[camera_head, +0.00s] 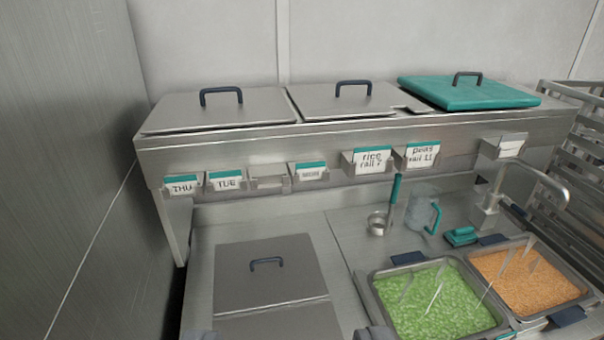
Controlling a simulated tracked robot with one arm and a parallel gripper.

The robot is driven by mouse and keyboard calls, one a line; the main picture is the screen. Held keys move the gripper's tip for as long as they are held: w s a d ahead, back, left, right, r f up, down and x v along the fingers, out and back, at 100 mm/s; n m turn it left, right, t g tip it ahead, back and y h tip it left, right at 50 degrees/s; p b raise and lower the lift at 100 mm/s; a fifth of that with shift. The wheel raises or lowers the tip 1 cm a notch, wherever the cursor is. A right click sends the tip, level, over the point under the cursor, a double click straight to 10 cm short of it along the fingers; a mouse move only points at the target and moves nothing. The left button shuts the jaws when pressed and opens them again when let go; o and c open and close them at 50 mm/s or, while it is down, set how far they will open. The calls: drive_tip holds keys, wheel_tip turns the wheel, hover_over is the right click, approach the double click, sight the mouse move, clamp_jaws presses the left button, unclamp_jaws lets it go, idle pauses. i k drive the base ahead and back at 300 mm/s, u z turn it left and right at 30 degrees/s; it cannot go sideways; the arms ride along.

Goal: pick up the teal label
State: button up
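Several white labels with teal top strips sit in holders along the front of the steel rail. From the left they are a THU label (182,186), a TUE label (225,181), a smaller label with unreadable text (310,171), a "rice rail 7" label (372,160) and a "peas rail 11" label (422,155). I cannot tell which one is the teal label. Two fingertips of my gripper (288,335) just show at the bottom edge, wide apart, with nothing visible held between them. They are below and well short of the labels.
An empty holder (268,182) sits between TUE and the small label. Below stand a lidded container (268,270), a ladle (379,220), a clear jug (422,208), a tap (535,172), a green-filled tray (435,300) and an orange-filled tray (525,280). A wall is left.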

sight(311, 171)
drive_tip(key=z, duration=0.1)
drive_tip(key=i, duration=1)
drive_tip(key=u, duration=0.1)
